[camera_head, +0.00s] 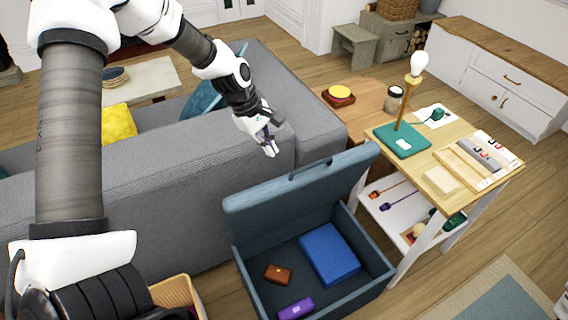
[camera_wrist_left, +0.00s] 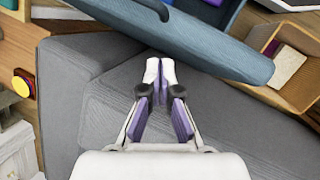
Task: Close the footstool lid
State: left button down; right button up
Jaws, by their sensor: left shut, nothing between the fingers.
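The footstool is a blue-grey box (camera_head: 372,277) with its lid (camera_head: 265,197) standing open, tilted up at the back toward the sofa. A dark handle (camera_head: 309,169) sits on the lid near its top edge. Inside the box lie a blue box, a brown item and a purple item. My left gripper (camera_head: 271,152) is shut and empty, above the sofa back and behind the raised lid, apart from it in the head view. In the left wrist view the shut fingertips (camera_wrist_left: 160,62) point toward the lid's edge (camera_wrist_left: 215,52). My right gripper is not in view.
The grey sofa (camera_head: 185,190) stands behind the footstool, under my left arm. A side table (camera_head: 470,135) with a lamp (camera_head: 410,90) and books stands close on the footstool's right. A wicker basket (camera_head: 178,290) stands at its left. Wooden floor is open at the far right.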

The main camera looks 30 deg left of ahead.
aim_at(290, 175)
pick_arm(q)
jog(key=d+f, duration=0.1)
jog(key=d, duration=0.1)
jog(key=d+f+b, duration=0.1)
jog(key=d+f, duration=0.1)
jog(key=shift+s+d+f, duration=0.1)
jog(key=shift+f, duration=0.2)
jog(key=shift+d+f, duration=0.15)
